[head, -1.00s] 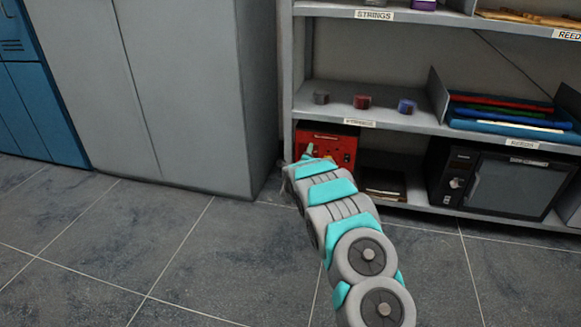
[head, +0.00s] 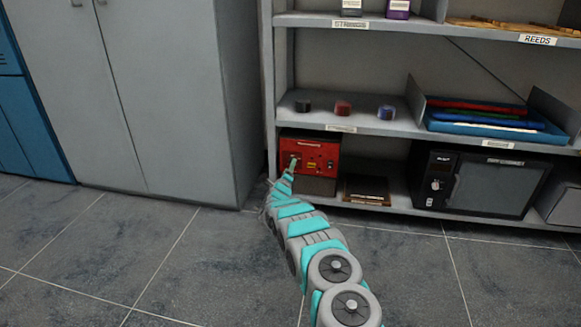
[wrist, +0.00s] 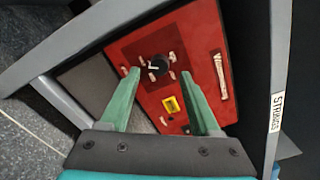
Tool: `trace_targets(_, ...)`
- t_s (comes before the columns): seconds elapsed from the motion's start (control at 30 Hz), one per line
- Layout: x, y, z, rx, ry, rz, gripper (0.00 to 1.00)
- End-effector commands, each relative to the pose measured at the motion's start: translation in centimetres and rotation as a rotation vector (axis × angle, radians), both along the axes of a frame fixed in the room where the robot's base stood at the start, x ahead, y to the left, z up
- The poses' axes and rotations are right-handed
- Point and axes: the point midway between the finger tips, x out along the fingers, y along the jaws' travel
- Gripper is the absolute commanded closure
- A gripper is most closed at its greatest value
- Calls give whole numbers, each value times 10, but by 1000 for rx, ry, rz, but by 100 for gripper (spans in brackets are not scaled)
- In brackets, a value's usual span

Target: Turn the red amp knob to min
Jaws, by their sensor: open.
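The red amp (head: 322,155) stands on the bottom shelf at its left end, below the middle shelf. In the wrist view its red front panel (wrist: 205,45) fills the middle, seen at a tilt. A round black knob (wrist: 158,66) with a white pointer mark sits on the panel, ringed by several small white labels too small to read. My gripper (wrist: 160,74) is open, its two green fingertips on either side of the knob in the picture. I cannot tell whether they touch it. In the head view my gripper (head: 294,164) is at the amp's left front.
A grey shelf upright (head: 270,105) stands close to the left of the amp. The middle shelf (head: 375,127) is above it. A grey cabinet (head: 165,90) stands left. The floor in front is clear.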

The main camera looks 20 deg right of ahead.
Motion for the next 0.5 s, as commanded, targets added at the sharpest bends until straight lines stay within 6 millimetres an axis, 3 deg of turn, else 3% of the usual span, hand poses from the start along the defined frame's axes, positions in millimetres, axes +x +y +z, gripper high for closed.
trace_targets(0.5,24,-15,0,2,1,2,37)
